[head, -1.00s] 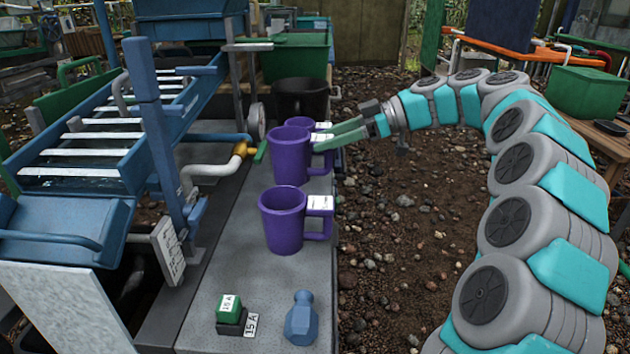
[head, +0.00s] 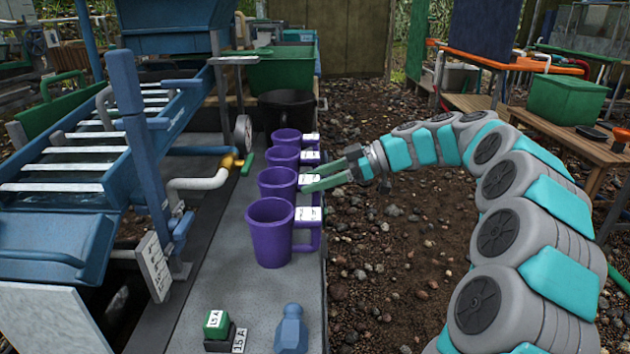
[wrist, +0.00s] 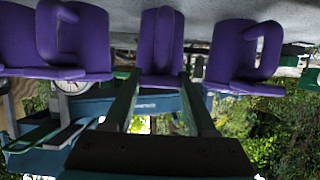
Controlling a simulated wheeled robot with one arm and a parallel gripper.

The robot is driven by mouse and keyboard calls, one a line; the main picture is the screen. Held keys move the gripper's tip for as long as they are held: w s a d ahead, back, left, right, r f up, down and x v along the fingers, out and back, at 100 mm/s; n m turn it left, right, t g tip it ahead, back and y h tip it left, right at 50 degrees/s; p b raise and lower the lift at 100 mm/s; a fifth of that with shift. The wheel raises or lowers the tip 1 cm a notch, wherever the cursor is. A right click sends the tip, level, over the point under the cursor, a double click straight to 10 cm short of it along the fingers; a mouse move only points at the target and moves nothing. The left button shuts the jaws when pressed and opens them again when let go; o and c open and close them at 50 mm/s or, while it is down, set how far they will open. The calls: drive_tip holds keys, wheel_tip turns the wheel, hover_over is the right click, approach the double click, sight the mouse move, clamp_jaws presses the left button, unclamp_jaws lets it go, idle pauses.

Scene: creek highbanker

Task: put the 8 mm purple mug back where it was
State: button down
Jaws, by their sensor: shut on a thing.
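Several purple mugs stand in a row on the grey bench top (head: 235,270), with white labels on their handles too small to read. My gripper (head: 312,178) is shut on the handle of the second mug from the front (head: 277,184); this held mug is in the middle of the wrist view (wrist: 160,45), upright between its neighbours. The front mug (head: 268,235) hides its base, so I cannot tell if it touches the bench. Behind it are a third mug (head: 285,157) and the farthest mug (head: 287,137). The wrist view is upside down.
A black tub (head: 285,112) and a green bin (head: 280,72) stand behind the mugs. A green block marked 15 A (head: 216,323) and a blue weight-like piece (head: 291,330) sit at the front. The blue sluice (head: 75,170) and a pipe flank the left.

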drive_tip(key=shift+c, duration=1)
unclamp_jaws()
drive_tip(key=shift+r+p, duration=0.25)
drive_tip(key=shift+p, duration=0.25)
drive_tip(key=v, duration=1.2)
drive_tip(key=shift+b, duration=0.3)
drive_tip(key=shift+f, duration=0.15)
